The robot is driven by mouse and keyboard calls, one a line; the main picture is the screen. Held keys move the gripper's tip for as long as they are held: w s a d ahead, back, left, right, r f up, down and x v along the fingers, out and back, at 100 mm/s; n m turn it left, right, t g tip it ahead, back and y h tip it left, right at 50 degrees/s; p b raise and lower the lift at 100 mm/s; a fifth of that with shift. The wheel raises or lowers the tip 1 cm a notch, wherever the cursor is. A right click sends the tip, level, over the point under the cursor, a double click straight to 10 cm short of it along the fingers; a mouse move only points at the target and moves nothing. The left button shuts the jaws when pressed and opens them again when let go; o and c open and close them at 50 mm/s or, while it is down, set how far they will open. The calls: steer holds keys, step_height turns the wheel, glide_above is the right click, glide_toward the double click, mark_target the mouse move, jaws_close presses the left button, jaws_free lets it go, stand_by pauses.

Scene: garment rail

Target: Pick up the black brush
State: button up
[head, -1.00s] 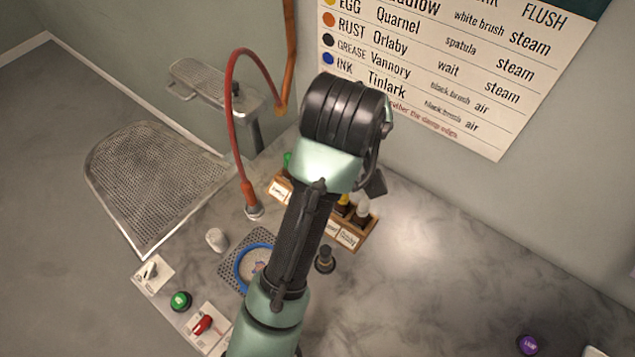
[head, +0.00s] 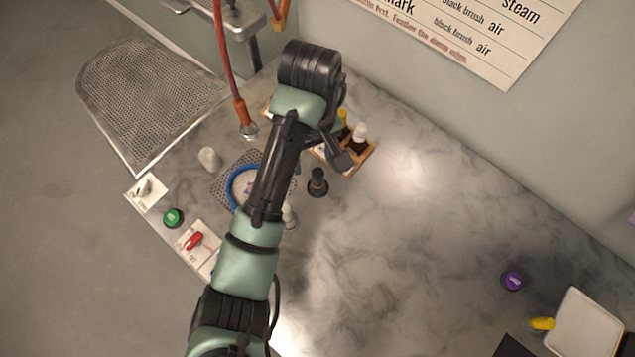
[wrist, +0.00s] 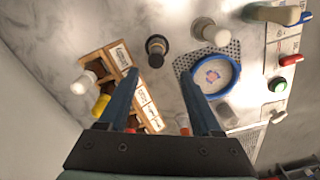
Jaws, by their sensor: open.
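The black brush (head: 318,183) stands upright on the marbled counter, just right of the blue-ringed round piece. In the wrist view the black brush (wrist: 157,50) is seen from above, near the top middle. My gripper (wrist: 158,75) is open and empty, its two blue-grey fingers apart. The brush shows beyond the fingertips, between their lines, and nothing is seen touching it. In the head view my arm hides most of the gripper.
A wooden rack (wrist: 118,56) of capped bottles stands close to the brush. A pale-handled brush (wrist: 210,32) and the blue ring (wrist: 236,76) on a perforated plate are on its other side. A red hose (head: 222,55) rises behind. The counter's right middle is clear.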

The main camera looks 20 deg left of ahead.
mark_target(318, 172)
steer(key=shift+d+f+b, duration=0.2)
steer(key=shift+f+b, duration=0.5)
steer(key=shift+f, duration=0.55)
steer(key=shift+d+f+b, duration=0.15)
steer(key=shift+f+b, duration=0.05)
steer(key=shift+f, duration=0.8)
steer(key=shift+d+f+b, duration=0.15)
steer(key=shift+f, duration=0.8)
jaws_close()
